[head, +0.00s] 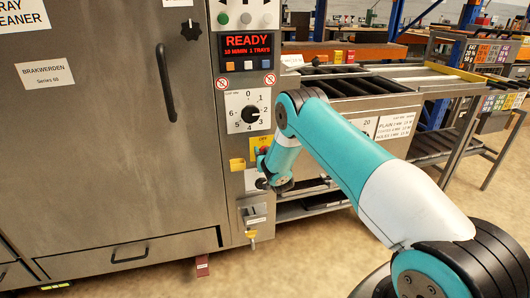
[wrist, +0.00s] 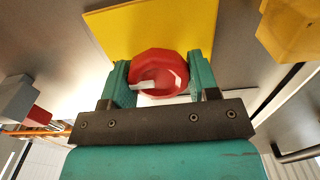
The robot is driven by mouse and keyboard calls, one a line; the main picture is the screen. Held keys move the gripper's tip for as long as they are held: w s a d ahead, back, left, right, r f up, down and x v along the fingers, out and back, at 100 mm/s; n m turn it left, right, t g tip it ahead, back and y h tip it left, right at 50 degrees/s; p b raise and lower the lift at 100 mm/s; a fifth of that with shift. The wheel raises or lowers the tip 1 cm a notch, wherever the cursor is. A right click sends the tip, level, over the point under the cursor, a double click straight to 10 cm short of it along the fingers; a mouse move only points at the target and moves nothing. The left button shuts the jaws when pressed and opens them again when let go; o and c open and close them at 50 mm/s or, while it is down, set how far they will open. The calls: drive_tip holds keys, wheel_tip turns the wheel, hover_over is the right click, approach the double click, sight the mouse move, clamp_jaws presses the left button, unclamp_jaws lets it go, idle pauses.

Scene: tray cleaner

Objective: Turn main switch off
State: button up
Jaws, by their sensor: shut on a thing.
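The main switch is a red round knob (wrist: 160,68) on a yellow plate (wrist: 120,25) in the wrist view. A pale mark shows on the knob's face, pointing to the left. My gripper (wrist: 161,88) is shut on the knob, with one teal finger on each side of it. In the head view the yellow plate (head: 263,141) is below the numbered dial on the tray cleaner's control column. My arm's end covers most of the knob there. I cannot read the plate's position lettering fully.
The tray cleaner's display (head: 248,47) reads READY. A numbered black dial (head: 250,114) sits above the switch, and a yellow block (head: 237,164) is left of it. A black door handle (head: 165,84) stands out further left. Racks and a conveyor (head: 350,85) stand at right.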

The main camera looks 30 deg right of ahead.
drive_tip(key=shift+n, duration=0.3)
drive_tip(key=n+b, duration=0.1)
drive_tip(key=n, duration=0.3)
drive_tip(key=shift+a, duration=0.15)
drive_tip(key=n, duration=0.4)
drive_tip(key=shift+a+f+n, duration=0.1)
drive_tip(key=shift+n, duration=0.3)
drive_tip(key=n, duration=0.4)
drive_tip(key=shift+n, duration=0.3)
drive_tip(key=shift+f+n+p, duration=0.15)
drive_tip(key=shift+n+p, duration=0.35)
drive_tip(key=shift+n, duration=1.4)
drive_tip(key=o, duration=0.9)
